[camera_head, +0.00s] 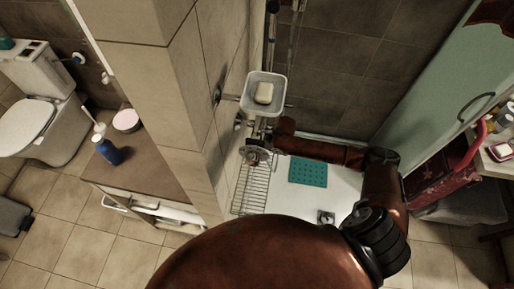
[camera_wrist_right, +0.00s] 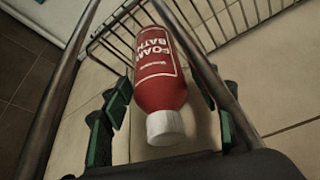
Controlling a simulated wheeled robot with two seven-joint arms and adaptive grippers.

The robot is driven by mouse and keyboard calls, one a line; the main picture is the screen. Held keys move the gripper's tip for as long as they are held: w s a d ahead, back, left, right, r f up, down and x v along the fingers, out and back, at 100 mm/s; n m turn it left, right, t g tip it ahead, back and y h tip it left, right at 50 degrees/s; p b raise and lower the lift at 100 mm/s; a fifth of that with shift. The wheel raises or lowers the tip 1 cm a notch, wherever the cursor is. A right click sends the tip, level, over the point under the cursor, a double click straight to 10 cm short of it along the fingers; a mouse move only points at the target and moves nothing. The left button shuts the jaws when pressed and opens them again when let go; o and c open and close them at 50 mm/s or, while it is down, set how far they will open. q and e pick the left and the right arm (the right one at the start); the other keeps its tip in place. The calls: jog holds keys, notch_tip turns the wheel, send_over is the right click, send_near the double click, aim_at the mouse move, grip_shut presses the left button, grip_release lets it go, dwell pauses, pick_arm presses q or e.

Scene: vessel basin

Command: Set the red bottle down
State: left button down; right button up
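The red bottle (camera_wrist_right: 157,75) shows in the right wrist view, with white "FOAM BATH" lettering and its white cap (camera_wrist_right: 165,127) towards the camera. It lies between the two green-padded fingers of my right gripper (camera_wrist_right: 165,112). Narrow gaps show between the bottle and the pads on both sides, so the fingers look open around it. The bottle's far end is by the wires of a metal rack (camera_wrist_right: 215,25); I cannot tell whether it rests on them. In the head view my right gripper (camera_head: 257,151) is beside the pillar, above the wire rack (camera_head: 250,190); the bottle is not clear there. My left gripper is out of view.
A white dish (camera_head: 282,82) with a soap bar (camera_head: 264,93) is on the wall just behind my right gripper. The tiled pillar (camera_head: 190,110) stands close on the left. A teal mat (camera_head: 308,171) lies on the white shower floor. A blue bottle (camera_head: 108,151) stands on the brown counter.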

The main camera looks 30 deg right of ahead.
jog(key=shift+s+a+r, duration=0.15)
jog(key=shift+r, duration=0.15)
pick_arm(q)
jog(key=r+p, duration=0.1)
jog(key=p, duration=0.1)
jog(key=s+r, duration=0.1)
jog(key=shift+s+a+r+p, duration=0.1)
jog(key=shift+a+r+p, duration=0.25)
jog(key=shift+p, duration=0.05)
pick_arm(e)
jog(key=s+d+r, duration=0.4)
jog(key=s+d, duration=0.3)
jog(key=s, duration=0.5)
jog(key=shift+d+r, duration=0.15)
jog(key=shift+r, duration=0.25)
